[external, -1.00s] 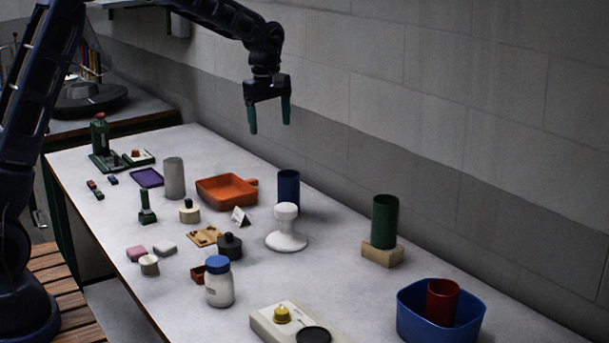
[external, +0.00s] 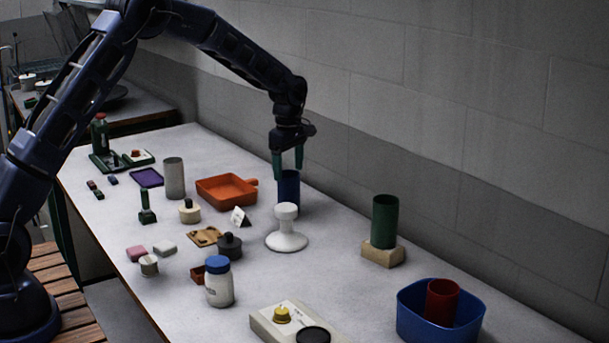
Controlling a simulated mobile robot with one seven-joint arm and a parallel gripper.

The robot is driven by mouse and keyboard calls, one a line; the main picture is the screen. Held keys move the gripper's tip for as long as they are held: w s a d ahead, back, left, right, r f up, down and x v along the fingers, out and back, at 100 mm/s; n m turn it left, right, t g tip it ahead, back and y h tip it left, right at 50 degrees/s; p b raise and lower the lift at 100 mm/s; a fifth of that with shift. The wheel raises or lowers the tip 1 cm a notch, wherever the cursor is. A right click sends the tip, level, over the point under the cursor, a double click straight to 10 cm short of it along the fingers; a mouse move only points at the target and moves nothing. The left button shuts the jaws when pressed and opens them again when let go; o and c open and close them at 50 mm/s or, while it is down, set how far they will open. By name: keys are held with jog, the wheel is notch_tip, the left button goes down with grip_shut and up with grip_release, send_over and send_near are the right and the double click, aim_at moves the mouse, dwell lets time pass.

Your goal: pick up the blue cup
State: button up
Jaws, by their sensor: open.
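The blue cup (external: 289,187) is a tall plain cylinder standing upright on the white table, behind a white knobbed stand that hides its lower part. My gripper (external: 288,170) points straight down at the cup's top, with green fingers open. One finger shows at the left of the cup's rim and the other at its right. I cannot tell whether either finger touches the cup.
The white stand (external: 287,238) is close in front of the cup, and an orange tray (external: 226,191) lies to its left. A green cup (external: 384,222) stands on a block to the right. A red cup (external: 441,302) sits in a blue bowl (external: 407,320). The wall is behind.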

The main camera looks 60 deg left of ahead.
aim_at(289, 185)
jog(key=shift+a+f, duration=0.1)
jog(key=shift+f, duration=2.9)
jog(key=shift+c, duration=0.3)
jog(key=c, duration=1)
